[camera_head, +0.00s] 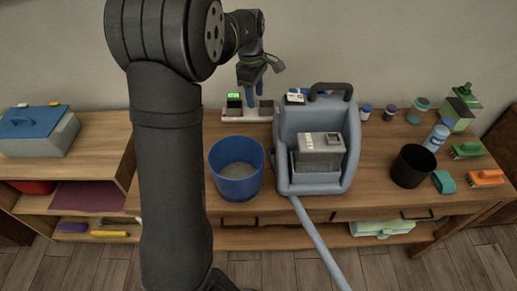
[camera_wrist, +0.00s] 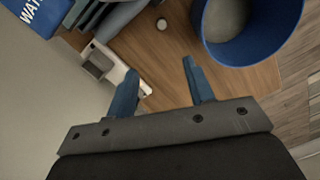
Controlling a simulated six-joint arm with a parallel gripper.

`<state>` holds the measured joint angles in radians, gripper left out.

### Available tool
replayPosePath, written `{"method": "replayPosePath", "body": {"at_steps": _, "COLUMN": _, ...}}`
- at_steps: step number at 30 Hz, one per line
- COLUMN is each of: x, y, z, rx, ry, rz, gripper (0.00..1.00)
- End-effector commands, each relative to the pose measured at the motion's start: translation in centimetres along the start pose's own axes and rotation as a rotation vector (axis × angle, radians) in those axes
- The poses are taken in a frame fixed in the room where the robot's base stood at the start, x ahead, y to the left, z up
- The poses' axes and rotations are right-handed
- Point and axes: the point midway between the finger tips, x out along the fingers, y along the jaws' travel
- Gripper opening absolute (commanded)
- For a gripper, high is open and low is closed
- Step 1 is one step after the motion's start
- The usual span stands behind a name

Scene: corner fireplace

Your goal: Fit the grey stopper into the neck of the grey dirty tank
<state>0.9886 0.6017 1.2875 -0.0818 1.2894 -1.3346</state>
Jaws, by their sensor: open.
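The grey dirty tank (camera_head: 316,163) appears to be the box with a paler top in the front recess of a blue-grey machine (camera_head: 284,145). I cannot make out its neck. In the wrist view a small pale round piece (camera_wrist: 161,23) lies on the wood between the machine and the blue bucket; it may be the grey stopper, but is too small to be sure. I cannot pick it out in the head view. My gripper (camera_head: 254,97) points down behind the bucket, left of the machine. In the wrist view its blue fingers (camera_wrist: 160,69) are apart and empty.
The blue bucket (camera_head: 236,186) stands in front of my gripper. A white device (camera_head: 233,114) with a green display is at the back, close to the fingers. A black cup (camera_head: 412,166), bottles and brushes stand on the right.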

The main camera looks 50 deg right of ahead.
Motion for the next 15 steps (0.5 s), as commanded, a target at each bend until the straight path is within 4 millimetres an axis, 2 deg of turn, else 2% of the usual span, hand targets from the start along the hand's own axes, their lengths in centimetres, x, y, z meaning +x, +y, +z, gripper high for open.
{"method": "replayPosePath", "body": {"at_steps": 1, "x": 1.4, "y": 0.0, "z": -0.4, "rx": 0.046, "ry": -0.012, "rz": -0.004, "gripper": 0.48}}
{"method": "replayPosePath", "body": {"at_steps": 3, "x": 2.7, "y": 0.0, "z": -0.7, "rx": 0.107, "ry": -0.023, "rz": -0.003, "gripper": 0.48}}
{"method": "replayPosePath", "body": {"at_steps": 6, "x": 3.8, "y": 0.0, "z": -1.0, "rx": 0.158, "ry": -0.032, "rz": 0.0, "gripper": 0.48}}
{"method": "replayPosePath", "body": {"at_steps": 11, "x": 5.8, "y": -0.1, "z": -1.0, "rx": 0.176, "ry": -0.037, "rz": -0.002, "gripper": 0.48}}
{"method": "replayPosePath", "body": {"at_steps": 15, "x": 8.9, "y": -0.1, "z": -0.8, "rx": 0.176, "ry": -0.037, "rz": -0.004, "gripper": 0.48}}
